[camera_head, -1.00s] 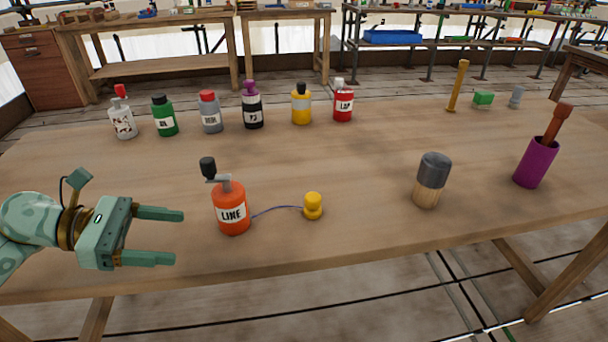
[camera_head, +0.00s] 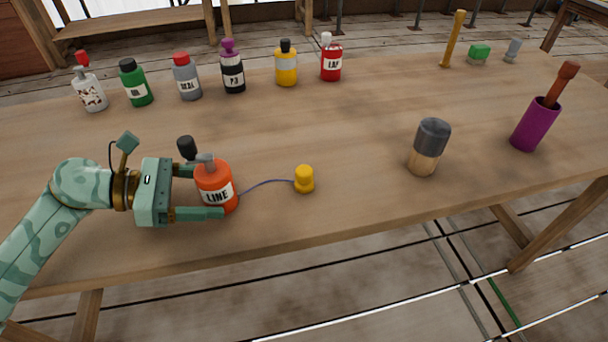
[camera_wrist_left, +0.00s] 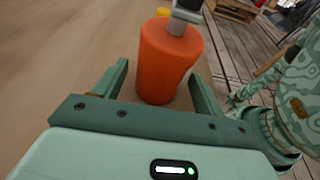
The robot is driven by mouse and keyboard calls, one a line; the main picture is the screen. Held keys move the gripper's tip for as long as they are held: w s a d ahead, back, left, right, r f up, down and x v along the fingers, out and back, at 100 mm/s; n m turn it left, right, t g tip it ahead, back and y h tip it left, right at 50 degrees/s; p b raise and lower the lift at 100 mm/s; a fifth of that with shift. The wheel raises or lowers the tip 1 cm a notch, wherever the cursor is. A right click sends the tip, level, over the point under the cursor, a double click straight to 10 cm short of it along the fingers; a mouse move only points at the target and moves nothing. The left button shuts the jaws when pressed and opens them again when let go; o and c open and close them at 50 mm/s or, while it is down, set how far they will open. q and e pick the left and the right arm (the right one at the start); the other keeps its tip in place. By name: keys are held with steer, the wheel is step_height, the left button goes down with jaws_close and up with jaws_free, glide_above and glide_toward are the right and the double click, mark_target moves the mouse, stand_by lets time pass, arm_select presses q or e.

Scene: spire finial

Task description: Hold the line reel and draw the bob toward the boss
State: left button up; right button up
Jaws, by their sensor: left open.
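The line reel (camera_head: 216,181) is an orange bottle-shaped body labelled LINE, with a grey crank and black knob on top, upright near the table's front edge. My left gripper (camera_head: 205,192) is open, with one finger on each side of the reel's lower body. In the left wrist view the reel (camera_wrist_left: 166,62) stands between the spread fingers, with gaps visible. The yellow bob (camera_head: 304,180) stands to the right of the reel, joined to it by a thin blue line (camera_head: 266,184). The boss (camera_head: 429,147), seemingly the wood cylinder with a dark grey top, stands further right.
A purple cup (camera_head: 533,126) holding a brown-handled tool stands at the right. Several bottles, including a green one (camera_head: 136,84) and a red one (camera_head: 331,62), line the back. The table between bob and grey-topped cylinder is clear.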

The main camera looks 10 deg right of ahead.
arm_select(q)
steer(key=shift+d+f, duration=0.1)
steer(key=shift+d, duration=0.4)
steer(key=c, duration=0.7)
stand_by(0.7)
